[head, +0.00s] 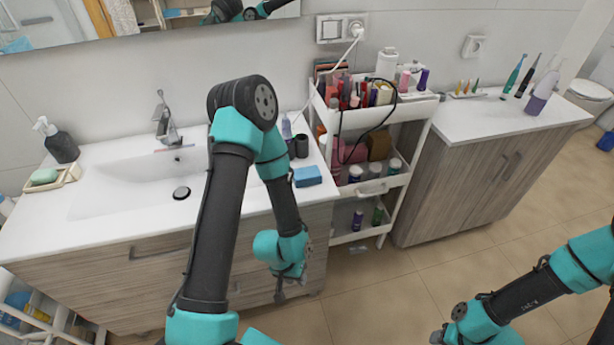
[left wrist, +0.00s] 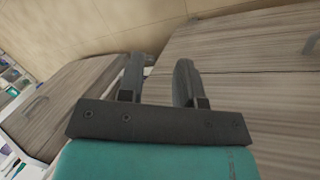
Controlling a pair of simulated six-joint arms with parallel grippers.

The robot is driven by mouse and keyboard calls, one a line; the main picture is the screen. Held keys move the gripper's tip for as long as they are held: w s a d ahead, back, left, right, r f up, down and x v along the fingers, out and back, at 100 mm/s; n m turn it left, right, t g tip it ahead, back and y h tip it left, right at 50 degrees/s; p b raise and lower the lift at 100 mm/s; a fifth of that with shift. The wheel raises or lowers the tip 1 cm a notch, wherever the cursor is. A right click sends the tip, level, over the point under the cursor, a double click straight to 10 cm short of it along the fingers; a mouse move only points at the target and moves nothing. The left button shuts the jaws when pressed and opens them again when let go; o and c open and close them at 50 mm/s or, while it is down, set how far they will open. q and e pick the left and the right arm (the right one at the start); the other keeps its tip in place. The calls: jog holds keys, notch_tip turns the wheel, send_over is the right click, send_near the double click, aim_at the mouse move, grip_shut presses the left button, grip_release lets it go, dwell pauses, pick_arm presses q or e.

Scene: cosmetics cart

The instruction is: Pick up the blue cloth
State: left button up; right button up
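The blue cloth (head: 307,176) is a small folded block lying on the white sink counter near its right front corner, just right of my left arm. My left gripper (head: 291,288) hangs below the counter edge, in front of the wooden cabinet, and is apart from the cloth. In the left wrist view its two dark fingers (left wrist: 160,78) stand apart with nothing between them. The cloth does not show in that view. My right gripper (head: 437,338) is only partly in view at the bottom edge, far from the cloth; its fingers cannot be made out.
A dark cup (head: 301,146) and a purple bottle (head: 287,128) stand behind the cloth. A white cart (head: 402,172) full of cosmetics stands right of the counter. The faucet (head: 166,119), soap dispenser (head: 61,143) and soap dish (head: 68,175) are further left. The floor in front is clear.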

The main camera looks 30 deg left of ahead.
pick_arm(q)
jog(key=o, duration=1)
jog(key=shift+o, duration=0.2)
jog(key=shift+w, duration=0.1)
